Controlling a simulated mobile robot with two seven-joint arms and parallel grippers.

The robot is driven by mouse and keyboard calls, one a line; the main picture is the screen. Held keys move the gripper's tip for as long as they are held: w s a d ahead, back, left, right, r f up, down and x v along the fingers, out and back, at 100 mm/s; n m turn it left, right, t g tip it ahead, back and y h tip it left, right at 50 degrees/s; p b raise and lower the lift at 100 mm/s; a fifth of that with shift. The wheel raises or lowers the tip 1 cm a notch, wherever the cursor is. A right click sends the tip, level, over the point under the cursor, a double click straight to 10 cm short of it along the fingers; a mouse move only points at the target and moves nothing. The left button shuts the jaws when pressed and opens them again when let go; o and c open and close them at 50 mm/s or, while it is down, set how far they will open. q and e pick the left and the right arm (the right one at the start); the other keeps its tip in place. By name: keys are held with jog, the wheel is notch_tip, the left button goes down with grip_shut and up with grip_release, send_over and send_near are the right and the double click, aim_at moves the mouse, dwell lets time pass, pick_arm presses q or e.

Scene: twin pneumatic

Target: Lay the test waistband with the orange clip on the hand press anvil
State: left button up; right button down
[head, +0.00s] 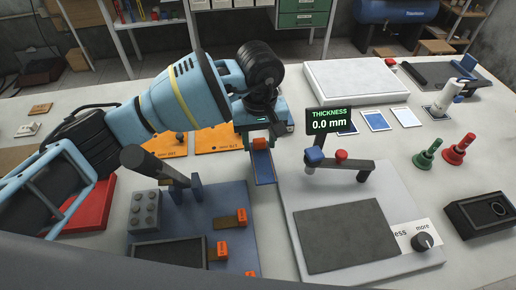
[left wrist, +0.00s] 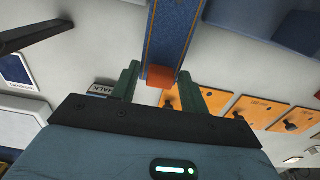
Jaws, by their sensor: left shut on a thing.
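My left gripper (head: 260,134) is shut on the orange clip (head: 261,143) of a blue denim waistband (head: 265,168). The waistband hangs below the clip, between the blue base plate and the thickness gauge. In the left wrist view the orange clip (left wrist: 176,78) sits between the green fingers (left wrist: 160,80), and the waistband (left wrist: 172,35) stretches away from it. A black lever handle (head: 140,158), perhaps the hand press, stands at the left above the blue base plate (head: 205,205). I cannot tell which part is the anvil. My right gripper is not in view.
A thickness gauge with a screen (head: 329,120) reading 0.0 mm stands right of the waistband, above a dark pad (head: 345,235). A grey studded block (head: 145,211) and several orange-tagged strips (head: 222,250) lie on the blue plate. Orange boards (head: 215,140) lie behind.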

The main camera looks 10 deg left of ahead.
aim_at(259, 151)
pick_arm(q)
notch_tip(259, 151, down, 4)
jog(key=shift+r, duration=0.25)
jog(key=shift+f, duration=0.1)
jog(key=shift+f, duration=0.1)
jog(key=o, duration=0.6)
jog(key=shift+f, duration=0.1)
jog(key=o, duration=0.4)
jog(key=shift+o, duration=0.2)
